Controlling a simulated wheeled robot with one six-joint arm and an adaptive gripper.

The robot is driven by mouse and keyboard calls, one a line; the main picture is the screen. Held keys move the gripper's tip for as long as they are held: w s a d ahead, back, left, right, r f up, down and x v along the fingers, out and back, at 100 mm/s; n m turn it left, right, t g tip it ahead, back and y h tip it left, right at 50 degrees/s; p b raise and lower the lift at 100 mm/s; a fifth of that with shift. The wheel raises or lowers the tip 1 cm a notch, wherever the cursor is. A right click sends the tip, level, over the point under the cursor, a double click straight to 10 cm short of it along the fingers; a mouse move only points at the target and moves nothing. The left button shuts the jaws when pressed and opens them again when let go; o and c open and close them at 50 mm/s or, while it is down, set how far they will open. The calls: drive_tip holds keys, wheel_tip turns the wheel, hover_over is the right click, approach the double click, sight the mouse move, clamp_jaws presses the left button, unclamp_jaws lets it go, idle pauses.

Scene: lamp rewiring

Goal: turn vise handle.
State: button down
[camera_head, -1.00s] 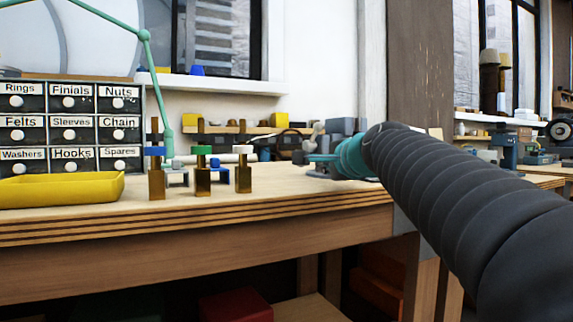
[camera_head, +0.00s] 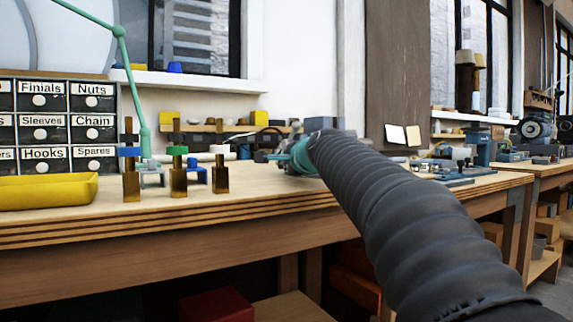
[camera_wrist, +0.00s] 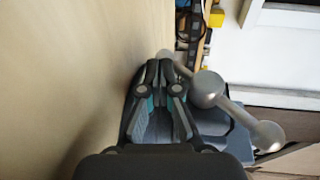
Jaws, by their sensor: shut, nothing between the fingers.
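The vise handle (camera_wrist: 238,114) is a grey bar with rounded knobs, running diagonally in the wrist view, with a larger round hub (camera_wrist: 208,88) near its middle. Its upper left end is partly hidden behind my gripper's fingertips. The blue-grey vise (camera_wrist: 240,150) lies beneath the handle. In the head view the vise (camera_head: 318,124) shows only in part behind my arm. My gripper (camera_wrist: 164,66) is shut and empty, just left of the hub. I cannot tell whether it touches the handle.
The wooden bench (camera_head: 130,213) carries a yellow tray (camera_head: 45,191), labelled drawers (camera_head: 60,120), several brass posts (camera_head: 179,180) and a green lamp arm (camera_head: 135,90). Another bench with tools (camera_head: 520,175) stands at the right. The bench front between posts and vise is clear.

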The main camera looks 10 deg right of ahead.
drive_tip(key=shift+w+a+r+p, duration=0.15)
drive_tip(key=shift+w+p, duration=0.2)
drive_tip(key=shift+p, duration=0.3)
drive_tip(key=shift+w+a+r+p, duration=0.15)
drive_tip(key=shift+w+p, duration=0.2)
drive_tip(key=shift+p, duration=0.25)
drive_tip(key=shift+w, duration=0.1)
drive_tip(key=shift+f, duration=0.2)
